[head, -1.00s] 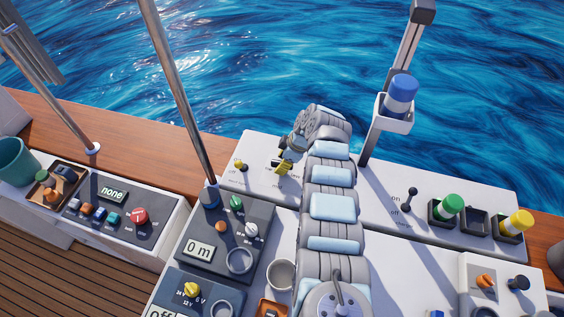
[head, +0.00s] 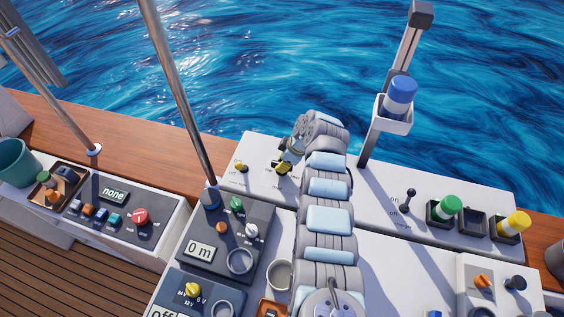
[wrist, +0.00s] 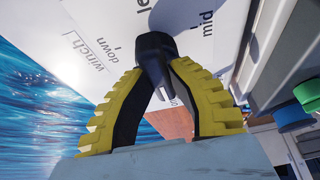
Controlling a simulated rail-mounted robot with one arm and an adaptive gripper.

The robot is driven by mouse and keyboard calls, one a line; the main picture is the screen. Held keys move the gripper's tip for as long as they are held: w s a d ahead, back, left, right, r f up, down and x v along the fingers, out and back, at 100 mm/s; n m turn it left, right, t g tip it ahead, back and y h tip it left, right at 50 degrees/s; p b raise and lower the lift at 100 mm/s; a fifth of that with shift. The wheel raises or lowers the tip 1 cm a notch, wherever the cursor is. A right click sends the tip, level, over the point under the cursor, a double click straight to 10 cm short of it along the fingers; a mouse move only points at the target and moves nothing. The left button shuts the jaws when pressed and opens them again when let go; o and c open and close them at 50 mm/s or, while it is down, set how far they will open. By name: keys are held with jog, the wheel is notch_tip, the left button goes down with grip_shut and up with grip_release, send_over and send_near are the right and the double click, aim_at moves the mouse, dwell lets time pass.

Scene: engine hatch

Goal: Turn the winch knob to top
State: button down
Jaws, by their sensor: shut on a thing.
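The winch knob (wrist: 153,48) is black, on a white panel printed with "winch", "down" and "mid" in the wrist view. My gripper (wrist: 156,72) has its two yellow ribbed fingers shut on this knob, one on each side. A dark pointed part of the knob with a pale tip sticks out between the fingers. In the head view, my gripper (head: 284,168) is at the left part of the white panel (head: 262,150), beyond the arm. There the knob is too small and covered to make out, so its pointing direction is unclear.
A small yellow switch (head: 240,167) lies just left of my gripper. A metal pole (head: 180,90) rises further left. A post with a blue-and-white cup (head: 399,98) stands right of my arm. A lever (head: 408,200) and green (head: 447,208) and yellow (head: 514,224) cylinders are farther right.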

jog(key=shift+f, duration=0.1)
jog(key=c, duration=1)
grip_release()
jog(key=shift+o, duration=0.2)
jog(key=shift+r, duration=0.2)
jog(key=shift+d+r, duration=0.25)
jog(key=shift+r, duration=0.25)
jog(key=v, duration=1)
jog(key=shift+s+d+r, duration=0.15)
jog(key=shift+s+r, duration=0.05)
jog(key=shift+r, duration=0.05)
